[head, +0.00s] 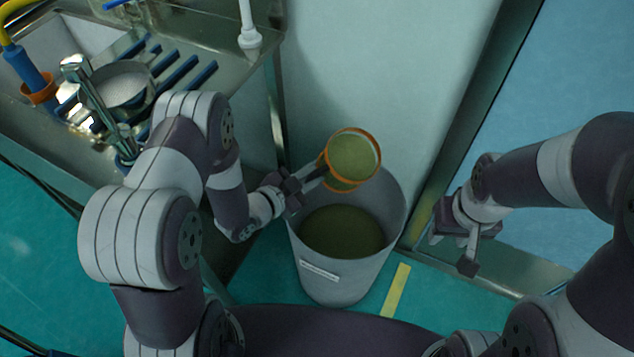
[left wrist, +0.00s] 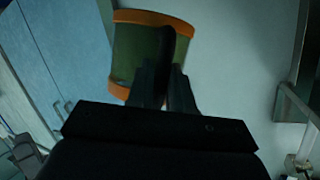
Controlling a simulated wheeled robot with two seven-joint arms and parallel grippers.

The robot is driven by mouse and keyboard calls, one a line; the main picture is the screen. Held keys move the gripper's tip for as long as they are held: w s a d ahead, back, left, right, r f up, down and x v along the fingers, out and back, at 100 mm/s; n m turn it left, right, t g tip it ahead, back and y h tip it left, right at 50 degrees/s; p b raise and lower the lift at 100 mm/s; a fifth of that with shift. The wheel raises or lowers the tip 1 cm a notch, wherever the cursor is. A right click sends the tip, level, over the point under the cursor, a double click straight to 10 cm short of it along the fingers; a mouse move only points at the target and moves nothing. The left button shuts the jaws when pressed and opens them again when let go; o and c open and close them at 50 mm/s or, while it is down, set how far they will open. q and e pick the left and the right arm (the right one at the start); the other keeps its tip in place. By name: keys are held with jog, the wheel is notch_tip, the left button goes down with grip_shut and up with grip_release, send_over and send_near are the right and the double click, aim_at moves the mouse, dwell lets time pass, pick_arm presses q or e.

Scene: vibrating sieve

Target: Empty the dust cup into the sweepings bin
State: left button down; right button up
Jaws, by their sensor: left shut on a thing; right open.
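The dust cup (head: 352,157) is a clear cup with orange rims and greenish dust inside. It is held above the back part of the sweepings bin's mouth, with its open top facing the head camera. My left gripper (head: 318,175) is shut on the cup's dark handle; in the left wrist view the fingers (left wrist: 165,88) close on it against the cup (left wrist: 135,55). The sweepings bin (head: 335,275) is a grey round bin with a white label, standing on the floor with dark greenish material inside. My right gripper (head: 468,250) is open and empty, right of the bin.
A steel bench (head: 215,85) at the upper left holds a bowl of pale powder (head: 122,82), blue bars and a blue-and-yellow hose fitting (head: 30,72). A pale wall stands behind the bin. A yellow strip (head: 396,290) marks the green floor right of the bin.

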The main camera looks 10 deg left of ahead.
pick_arm(q)
jog(key=m+t+b, duration=0.1)
jog(key=m+b, duration=0.1)
jog(key=w+m+t+b, duration=0.1)
jog(key=m+b, duration=0.1)
jog(key=m+t+b, duration=0.1)
jog(key=m+b, duration=0.2)
jog(key=shift+w+a+t, duration=0.15)
jog(key=shift+a+t, duration=0.25)
notch_tip(320, 180, up, 2)
jog(key=m+t+h+b, duration=0.1)
jog(key=m+b, duration=0.2)
jog(key=m, duration=0.1)
jog(key=m+h+b, duration=0.1)
jog(key=m+b, duration=0.3)
jog(key=shift+a+r+t+h, duration=0.1)
jog(key=shift+r+t+h, duration=0.05)
jog(key=shift+t+h, duration=0.25)
jog(key=shift+r+m+b, duration=0.45)
jog(key=shift+m+b, duration=0.05)
jog(key=shift+m, duration=0.3)
jog(key=shift+r, duration=0.1)
